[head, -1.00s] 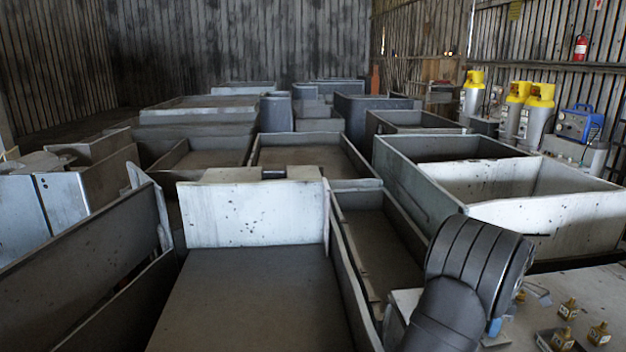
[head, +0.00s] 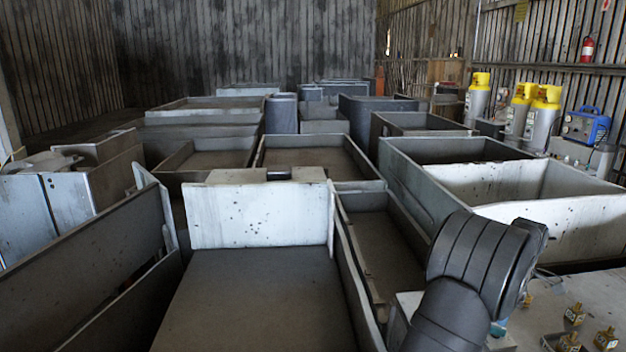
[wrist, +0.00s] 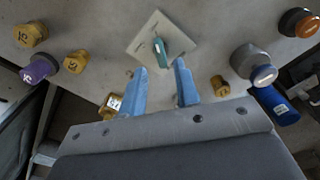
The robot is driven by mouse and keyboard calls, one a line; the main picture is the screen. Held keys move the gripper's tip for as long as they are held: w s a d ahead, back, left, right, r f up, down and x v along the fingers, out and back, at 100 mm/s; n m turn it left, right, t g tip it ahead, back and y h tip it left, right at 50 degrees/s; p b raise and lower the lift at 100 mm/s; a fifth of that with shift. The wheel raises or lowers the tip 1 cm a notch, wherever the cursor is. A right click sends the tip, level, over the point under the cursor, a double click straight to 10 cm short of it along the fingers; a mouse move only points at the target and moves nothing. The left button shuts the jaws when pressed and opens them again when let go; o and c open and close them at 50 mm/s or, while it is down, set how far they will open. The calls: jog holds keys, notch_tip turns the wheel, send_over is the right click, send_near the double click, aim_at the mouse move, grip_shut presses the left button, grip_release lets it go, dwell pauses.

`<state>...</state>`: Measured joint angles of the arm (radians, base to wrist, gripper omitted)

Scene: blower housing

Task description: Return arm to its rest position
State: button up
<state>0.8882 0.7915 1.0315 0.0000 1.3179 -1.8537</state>
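My gripper (wrist: 159,72) shows in the wrist view as two blue fingers, apart, with nothing between them. It hangs above a light grey table top (wrist: 205,25). A pale square plate (wrist: 180,31) with a small teal piece (wrist: 160,48) lies on the table just beyond the fingertips. In the head view only my dark, ribbed arm link shows at the lower right; I cannot make out the fingers there.
Brass fittings (wrist: 30,34) and a purple fitting (wrist: 40,70) stand left of the fingers. A grey capped cylinder (wrist: 252,63), an orange-and-black piece (wrist: 298,22) and a blue can (wrist: 277,104) are right. Large metal bins (head: 560,205) fill the head view's middle.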

jog(key=shift+a, duration=0.1)
notch_tip(320, 180, down, 5)
jog(key=shift+f, duration=0.1)
jog(key=shift+n, duration=0.8)
jog(key=shift+r, duration=0.9)
jog(key=shift+m, duration=0.5)
notch_tip(320, 180, up, 3)
jog(key=shift+f+m, duration=0.1)
jog(key=shift+m, duration=0.2)
jog(key=shift+f+m, duration=0.25)
jog(key=shift+m, duration=0.65)
jog(key=m, duration=0.3)
jog(key=shift+f+m, duration=0.1)
jog(key=shift+m, duration=0.3)
jog(key=m, duration=0.7)
jog(key=shift+w+d+f, duration=0.15)
jog(key=shift+d+f, duration=0.05)
jog(key=shift+d, duration=0.05)
jog(key=m, duration=0.6)
jog(key=shift+w+d+f, duration=0.1)
jog(key=shift+f, duration=0.1)
jog(key=m, duration=0.6)
jog(key=shift+d+f+m, duration=0.1)
jog(key=shift+f+m, duration=0.05)
jog(key=shift+m, duration=0.25)
jog(key=shift+w, duration=0.1)
